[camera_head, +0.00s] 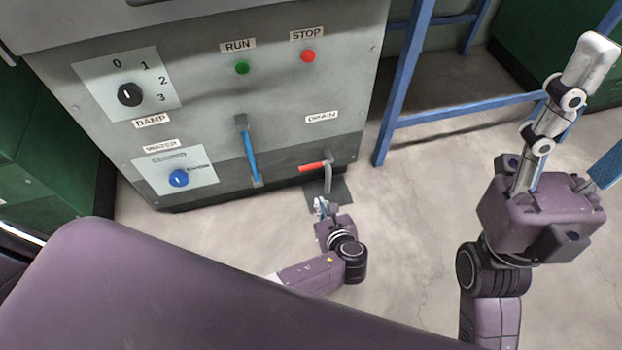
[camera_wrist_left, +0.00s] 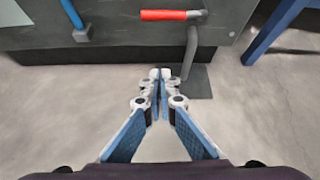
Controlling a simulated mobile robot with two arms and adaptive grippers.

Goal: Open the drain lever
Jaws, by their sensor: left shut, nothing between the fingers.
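The drain lever has a red handle (camera_head: 313,167) that lies roughly level, pointing left from the valve under the DRAIN label (camera_head: 322,117). A grey drain pipe (camera_head: 328,182) bends down from the valve. In the left wrist view the red handle (camera_wrist_left: 163,15) and the pipe (camera_wrist_left: 190,52) show ahead of the fingers. My left gripper (camera_head: 320,205) is shut and empty, below and in front of the lever, apart from the handle; its fingertips (camera_wrist_left: 160,73) come together left of the pipe. My right gripper (camera_head: 592,60) is raised at the far right, away from the machine; its fingers overlap in view.
A dark floor plate (camera_wrist_left: 197,82) lies under the pipe.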

